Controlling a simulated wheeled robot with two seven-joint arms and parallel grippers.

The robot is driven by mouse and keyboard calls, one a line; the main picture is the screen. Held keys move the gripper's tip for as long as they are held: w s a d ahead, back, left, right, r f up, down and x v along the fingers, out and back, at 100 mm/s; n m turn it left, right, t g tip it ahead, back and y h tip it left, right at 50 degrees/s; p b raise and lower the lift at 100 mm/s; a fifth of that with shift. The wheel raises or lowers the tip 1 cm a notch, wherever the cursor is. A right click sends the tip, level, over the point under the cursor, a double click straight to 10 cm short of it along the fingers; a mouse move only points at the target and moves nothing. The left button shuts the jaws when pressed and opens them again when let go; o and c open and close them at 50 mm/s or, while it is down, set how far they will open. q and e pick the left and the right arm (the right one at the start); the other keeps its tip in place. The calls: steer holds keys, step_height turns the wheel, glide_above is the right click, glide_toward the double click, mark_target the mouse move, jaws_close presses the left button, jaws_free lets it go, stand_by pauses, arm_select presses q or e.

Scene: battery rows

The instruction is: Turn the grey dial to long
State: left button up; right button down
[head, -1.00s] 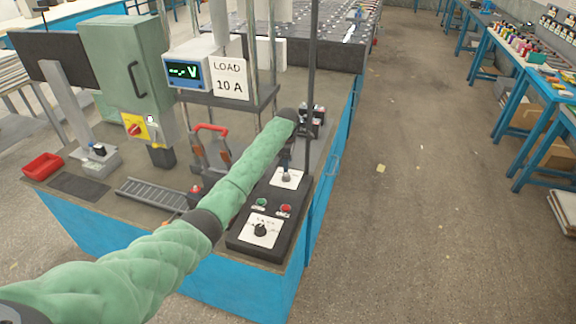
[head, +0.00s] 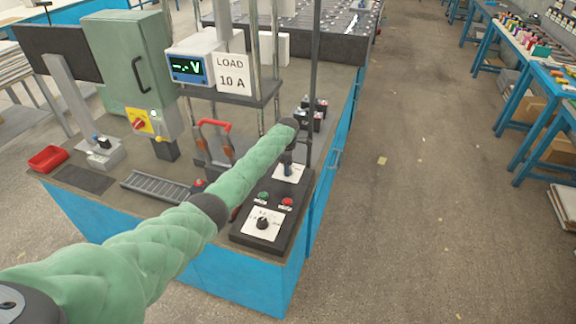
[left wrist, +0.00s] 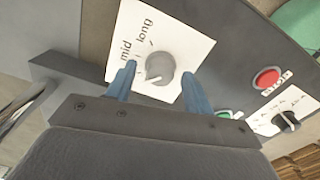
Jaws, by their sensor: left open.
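The grey dial (left wrist: 161,67) is a round knob on a white label plate (left wrist: 190,40) printed "mid" and "long". Its white pointer mark faces the lower left of the left wrist view, away from "long". My left gripper (left wrist: 157,74) is open, with one blue finger on each side of the dial's near part; I cannot tell whether they touch it. In the head view my left gripper (head: 287,165) points down over the white plate (head: 296,179) and hides the dial. My right gripper is not in view.
The dark control box (head: 240,236) also carries a green button (head: 263,196), a red button (head: 287,202) and a black dial (head: 263,223). A thin dark post (head: 314,90) stands close to the gripper. A red-handled switch (head: 214,124) is to its left.

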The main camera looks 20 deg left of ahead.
arm_select(q)
steer(key=c, duration=1)
steer(key=shift+o, duration=0.2)
